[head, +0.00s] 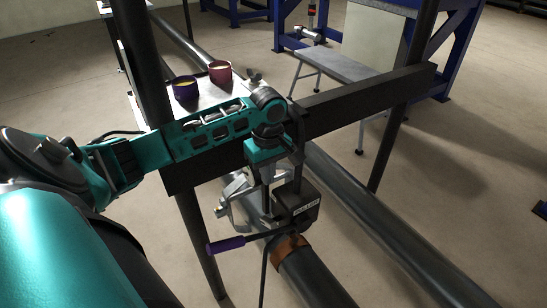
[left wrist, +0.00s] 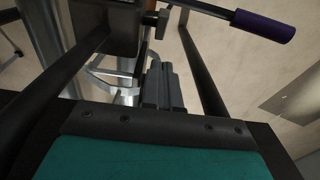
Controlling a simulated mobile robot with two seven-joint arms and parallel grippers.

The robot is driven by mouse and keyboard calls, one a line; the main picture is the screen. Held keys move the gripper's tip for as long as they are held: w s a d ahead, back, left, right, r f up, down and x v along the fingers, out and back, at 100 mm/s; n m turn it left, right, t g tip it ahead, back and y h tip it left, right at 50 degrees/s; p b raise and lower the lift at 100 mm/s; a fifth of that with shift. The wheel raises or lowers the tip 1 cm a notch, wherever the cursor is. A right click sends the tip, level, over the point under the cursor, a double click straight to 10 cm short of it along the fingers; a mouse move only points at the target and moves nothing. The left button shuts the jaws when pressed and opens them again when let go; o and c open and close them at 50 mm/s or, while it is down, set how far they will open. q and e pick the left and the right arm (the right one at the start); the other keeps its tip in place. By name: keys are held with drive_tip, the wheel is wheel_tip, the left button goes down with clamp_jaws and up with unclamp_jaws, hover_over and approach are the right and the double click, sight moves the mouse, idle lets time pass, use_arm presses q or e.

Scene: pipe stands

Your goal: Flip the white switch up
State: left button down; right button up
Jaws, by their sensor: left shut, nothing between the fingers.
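I cannot pick out a white switch for certain in either view. My left gripper (head: 267,198) points down beside a dark labelled box (head: 304,206) on the pipe stand. Its dark fingers (left wrist: 160,82) are together and empty in the left wrist view. A lever with a purple handle (head: 226,245) sticks out to the left below the box. The purple handle also shows at the top right of the left wrist view (left wrist: 263,25). Pale metal parts (head: 238,190) lie just left of the fingers, partly hidden by them. My right gripper is not in view.
A dark crossbeam (head: 365,103) runs behind my left forearm between two dark posts (head: 396,120). Large grey pipes (head: 385,220) run across below. Open floor lies to the right.

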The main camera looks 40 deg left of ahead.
use_arm(q)
drive_tip(key=b, duration=0.2)
hover_over(272, 221)
drive_tip(key=a, duration=0.2)
drive_tip(key=f, duration=0.9)
drive_tip(key=shift+w+f, duration=0.3)
drive_tip(key=shift+f, duration=0.1)
drive_tip(key=f, duration=0.1)
drive_tip(key=d+f, duration=0.1)
drive_tip(key=f+b, duration=0.1)
drive_tip(key=shift+s+d, duration=0.25)
drive_tip(key=shift+d, duration=0.05)
drive_tip(key=shift+d+f, duration=0.2)
drive_tip(key=shift+f, duration=0.05)
drive_tip(key=shift+s, duration=0.1)
